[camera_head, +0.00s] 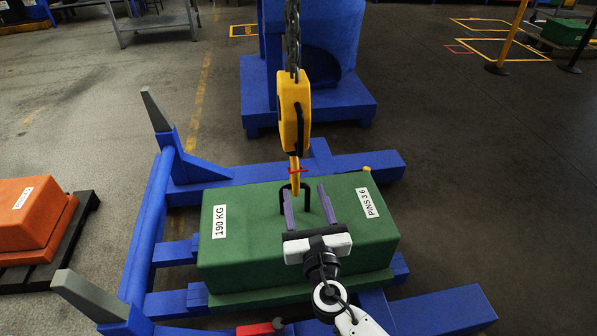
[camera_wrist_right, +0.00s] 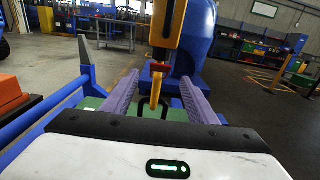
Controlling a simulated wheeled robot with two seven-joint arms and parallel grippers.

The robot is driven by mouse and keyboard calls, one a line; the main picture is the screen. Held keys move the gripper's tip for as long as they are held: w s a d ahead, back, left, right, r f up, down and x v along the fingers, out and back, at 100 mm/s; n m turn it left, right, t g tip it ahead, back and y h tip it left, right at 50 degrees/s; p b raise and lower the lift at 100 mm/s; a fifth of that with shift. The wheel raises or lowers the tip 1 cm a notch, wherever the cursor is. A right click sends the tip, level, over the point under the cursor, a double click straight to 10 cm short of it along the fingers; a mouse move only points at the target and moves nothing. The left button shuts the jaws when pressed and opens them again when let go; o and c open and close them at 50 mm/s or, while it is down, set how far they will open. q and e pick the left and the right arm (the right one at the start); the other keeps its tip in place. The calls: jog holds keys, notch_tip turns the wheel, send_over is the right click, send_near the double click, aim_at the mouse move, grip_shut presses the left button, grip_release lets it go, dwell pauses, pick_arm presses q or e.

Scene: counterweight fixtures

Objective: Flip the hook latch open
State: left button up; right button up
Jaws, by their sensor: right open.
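A yellow hook block (camera_head: 294,112) hangs on a chain above the green counterweight (camera_head: 240,255), which is labelled 190 KG. Its yellow hook (camera_head: 295,183) hangs down at the black lifting loop (camera_head: 307,192); I cannot tell whether it passes through the loop. The small red latch (camera_head: 297,171) lies across the hook's throat and also shows in the right wrist view (camera_wrist_right: 161,67). My right gripper (camera_head: 306,197) is open, its purple fingers pointing toward the hook. In the wrist view the hook and latch appear between the fingers, farther off. My left gripper is out of view.
A blue frame (camera_head: 145,235) with upright posts surrounds the counterweight. A blue stand (camera_head: 310,90) is behind the hook. An orange weight (camera_head: 28,215) sits on a dark pallet at left. Open floor lies to the right. The chain (camera_head: 292,40) runs up out of view.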

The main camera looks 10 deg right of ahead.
jog(key=w+b, duration=0.1)
jog(key=w, duration=0.7)
jog(key=shift+w, duration=0.2)
jog(key=shift+w+b, duration=0.35)
jog(key=shift+w, duration=0.2)
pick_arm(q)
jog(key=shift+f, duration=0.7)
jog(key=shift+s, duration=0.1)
